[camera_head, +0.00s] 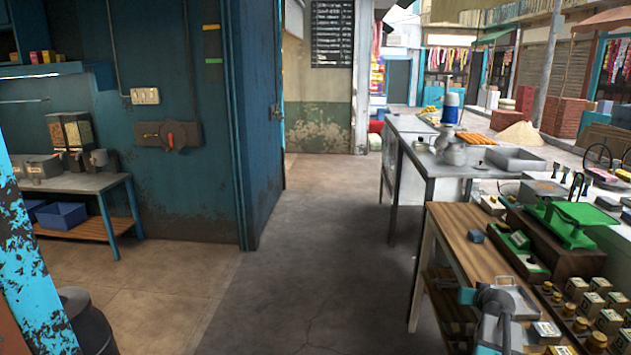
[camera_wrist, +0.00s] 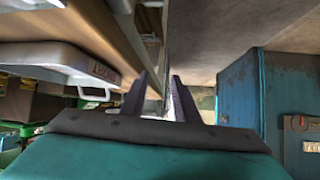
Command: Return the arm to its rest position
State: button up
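My gripper (camera_wrist: 161,85) shows in the wrist view with its two dark fingers apart and nothing between them. It points along the aisle, with a bench edge on the left and a blue wall on the right. In the head view, part of my arm (camera_head: 494,302) shows at the bottom right, bent beside the near wooden table (camera_head: 462,252). The fingers cannot be made out there.
The near table carries a green scale (camera_head: 574,225), a metal tray (camera_head: 517,298) and several small jars and boxes. The aisle floor (camera_head: 330,240) is clear. A blue wall (camera_head: 190,80) stands left.

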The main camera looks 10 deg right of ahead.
jog(key=w+a+f+n+y+b, duration=0.1)
jog(key=w+a+f+n+y, duration=0.15)
jog(key=a+f, duration=0.95)
jog(key=s+a+f+n+g+y+b, duration=0.1)
jog(key=s+a+f+g+y+b, duration=0.15)
jog(key=a+f, duration=1.05)
jog(key=s+a+f+n+g+y+b, duration=0.1)
jog(key=s+a+f+n+g, duration=0.2)
jog(key=a+f, duration=0.95)
jog(key=s+a+f+g+b, duration=0.1)
jog(key=s+a+f+g, duration=0.2)
jog(key=s+a+f, duration=0.35)
jog(key=s+a+f+g+b, duration=0.15)
jog(key=s+a+f, duration=0.25)
jog(key=s+a, duration=0.55)
jog(key=s+d+g, duration=0.2)
jog(key=s, duration=0.7)
jog(key=s+d+g+h, duration=0.1)
jog(key=s+g, duration=0.2)
jog(key=s, duration=0.5)
jog(key=shift+s+d+f+m, duration=0.35)
jog(key=shift+s, duration=0.05)
jog(key=shift+d, duration=0.1)
